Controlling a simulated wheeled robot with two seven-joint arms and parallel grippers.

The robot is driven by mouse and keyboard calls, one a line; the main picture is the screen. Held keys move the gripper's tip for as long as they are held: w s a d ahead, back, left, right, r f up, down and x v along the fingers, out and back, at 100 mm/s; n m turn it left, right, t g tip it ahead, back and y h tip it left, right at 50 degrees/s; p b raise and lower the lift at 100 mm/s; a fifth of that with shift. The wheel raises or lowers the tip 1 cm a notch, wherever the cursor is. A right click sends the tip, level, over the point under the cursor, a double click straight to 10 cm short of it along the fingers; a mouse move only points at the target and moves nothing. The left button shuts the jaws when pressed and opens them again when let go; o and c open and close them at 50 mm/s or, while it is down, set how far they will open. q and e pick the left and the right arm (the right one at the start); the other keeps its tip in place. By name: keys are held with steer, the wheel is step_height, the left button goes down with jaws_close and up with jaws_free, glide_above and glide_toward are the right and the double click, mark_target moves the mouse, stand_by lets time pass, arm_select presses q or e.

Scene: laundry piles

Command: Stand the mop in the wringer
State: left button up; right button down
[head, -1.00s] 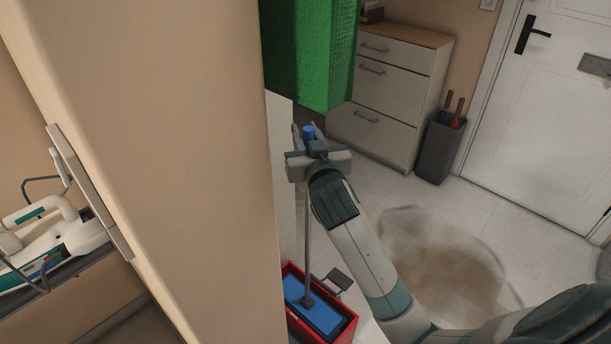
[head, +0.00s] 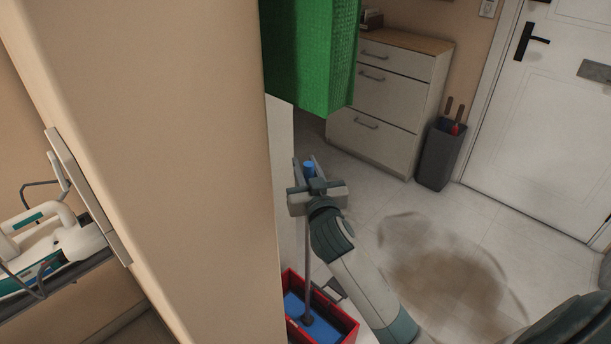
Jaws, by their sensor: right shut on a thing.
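The mop has a thin grey pole (head: 307,250) with a blue top end (head: 309,167). My right gripper (head: 311,178) is shut on the pole just below that end. The pole stands nearly upright, and its dark foot (head: 307,320) is inside the red bucket (head: 346,327). Blue shows around the foot; I cannot tell how much is mop head. A small grey part (head: 334,290), perhaps of the wringer, shows at the bucket's back rim. The bucket's left side is hidden by the wall edge. My left gripper is not in view.
A beige wall (head: 190,150) fills the left middle, close beside the mop. A green block-like object (head: 310,55) hangs above my gripper. A brownish stain (head: 445,275) lies on the open floor, with a drawer cabinet (head: 385,100) and grey bin (head: 438,157) behind.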

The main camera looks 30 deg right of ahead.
step_height(320, 180, down, 2)
steer(key=shift+f, duration=0.35)
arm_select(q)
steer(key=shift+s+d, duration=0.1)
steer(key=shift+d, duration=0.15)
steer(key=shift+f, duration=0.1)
arm_select(e)
steer(key=shift+f, duration=0.15)
steer(key=c, duration=1.5)
jaws_free()
steer(key=shift+o, duration=0.2)
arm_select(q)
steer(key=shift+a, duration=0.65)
